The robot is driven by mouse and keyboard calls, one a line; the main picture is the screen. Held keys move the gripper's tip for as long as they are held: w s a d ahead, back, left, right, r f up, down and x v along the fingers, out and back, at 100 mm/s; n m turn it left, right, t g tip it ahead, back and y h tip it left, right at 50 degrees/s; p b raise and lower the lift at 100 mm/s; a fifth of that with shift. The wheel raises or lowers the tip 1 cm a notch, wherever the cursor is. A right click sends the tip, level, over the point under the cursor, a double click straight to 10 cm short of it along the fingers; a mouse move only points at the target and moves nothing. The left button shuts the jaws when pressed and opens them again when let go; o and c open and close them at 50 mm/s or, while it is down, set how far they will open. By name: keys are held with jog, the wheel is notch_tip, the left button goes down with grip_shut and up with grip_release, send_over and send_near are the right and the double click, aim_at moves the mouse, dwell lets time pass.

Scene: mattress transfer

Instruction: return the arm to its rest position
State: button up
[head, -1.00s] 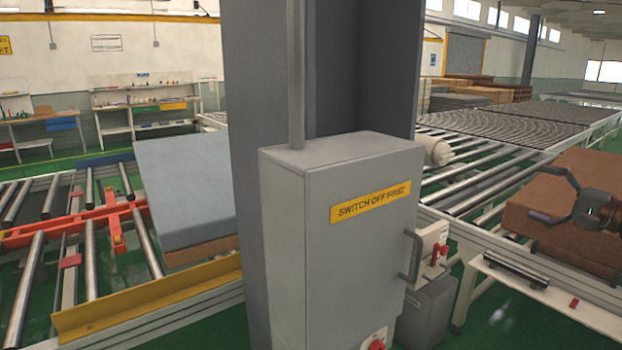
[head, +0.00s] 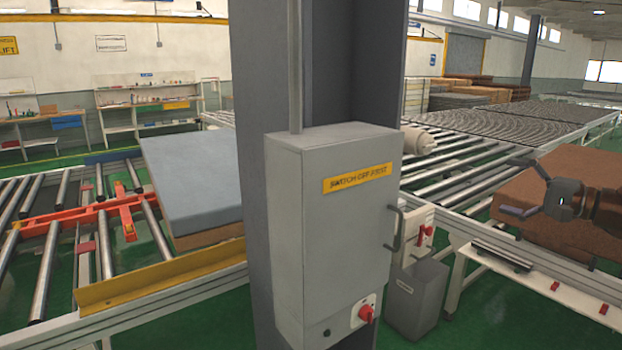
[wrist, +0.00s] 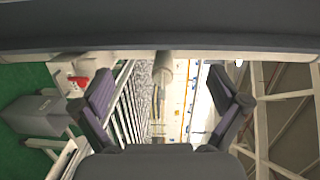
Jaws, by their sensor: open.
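My gripper (head: 524,188) is at the right of the head view, its dark fingers spread apart and pointing left. Nothing is between them. In the head view it shows in front of a brown block (head: 560,200) on the right conveyor; I cannot tell the gap between them. In the wrist view the two fingers of my gripper (wrist: 163,108) are wide apart, with the conveyor rollers and far wall seen between them.
A grey cabinet (head: 335,240) on a column (head: 250,90) stands close in the middle. A grey-blue mattress (head: 190,180) lies on the left roller conveyor, behind a yellow rail (head: 160,283). A grey bin (head: 416,300) stands beside the right conveyor. Green floor shows below.

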jog(key=s+a+n+g+y, duration=0.15)
jog(key=a+n+g, duration=0.3)
jog(key=a, duration=1.35)
jog(key=s+a+f+n+g+h, duration=0.1)
jog(key=s+a+f+n+g, duration=0.15)
jog(key=s+a, duration=0.4)
jog(key=s+a+f+n+g+h, duration=0.1)
jog(key=s+a+f+g, duration=0.25)
jog(key=a, duration=0.55)
jog(key=s+a+f+n+g+h, duration=0.25)
jog(key=s+a+f+h, duration=0.2)
jog(key=s+f, duration=0.6)
jog(key=s+d+f+g+h, duration=0.1)
jog(key=s+d+f+h, duration=0.2)
jog(key=s, duration=0.5)
jog(key=s+d+f+g+h, duration=0.1)
jog(key=s+d+f+h, duration=0.1)
jog(key=s+d+f, duration=0.4)
jog(key=shift+s+d+f+g+h, duration=0.35)
jog(key=shift+s+f, duration=0.3)
jog(key=shift+s, duration=0.3)
jog(key=shift+c, duration=0.2)
